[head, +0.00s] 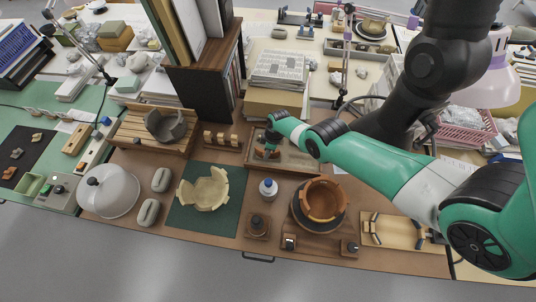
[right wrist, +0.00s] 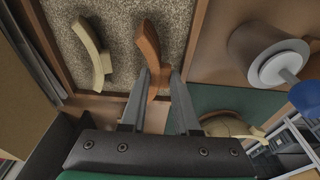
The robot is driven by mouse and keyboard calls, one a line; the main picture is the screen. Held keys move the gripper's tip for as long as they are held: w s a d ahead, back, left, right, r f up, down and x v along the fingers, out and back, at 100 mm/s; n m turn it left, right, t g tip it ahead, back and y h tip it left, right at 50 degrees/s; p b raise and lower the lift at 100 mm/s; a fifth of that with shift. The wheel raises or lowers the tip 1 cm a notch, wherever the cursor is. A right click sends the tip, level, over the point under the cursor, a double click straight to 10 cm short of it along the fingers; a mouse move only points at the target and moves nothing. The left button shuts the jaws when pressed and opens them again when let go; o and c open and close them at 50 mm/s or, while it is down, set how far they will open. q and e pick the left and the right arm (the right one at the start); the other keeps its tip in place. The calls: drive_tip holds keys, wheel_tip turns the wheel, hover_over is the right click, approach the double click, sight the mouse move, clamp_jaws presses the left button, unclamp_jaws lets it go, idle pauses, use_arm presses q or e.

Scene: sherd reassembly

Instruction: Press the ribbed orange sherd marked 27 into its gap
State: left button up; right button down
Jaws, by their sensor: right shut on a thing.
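My right gripper (head: 268,148) reaches over the sand-filled tray behind the workbench's front row. In the right wrist view its two fingers (right wrist: 158,82) are shut on a curved orange sherd (right wrist: 148,45), whose long end sticks out past the fingertips over the sand. I cannot read a number on it. A pale cream sherd (right wrist: 92,55) lies on the sand beside it. The orange bowl (head: 325,200) stands on a dark round turntable at the front right of the tray. Its rim looks uneven, and I cannot make out the gap clearly. My left gripper is not in view.
A cream broken bowl (head: 205,188) sits on a green mat (head: 180,217). A white bottle (head: 268,188) stands between mat and turntable, close to the tray (head: 287,167). A wooden tray (head: 393,231) with dark-tipped pieces lies to the right. A white dome (head: 108,190) is far left.

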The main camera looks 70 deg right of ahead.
drive_tip(key=shift+r+p, duration=2.3)
drive_tip(key=shift+r, duration=0.25)
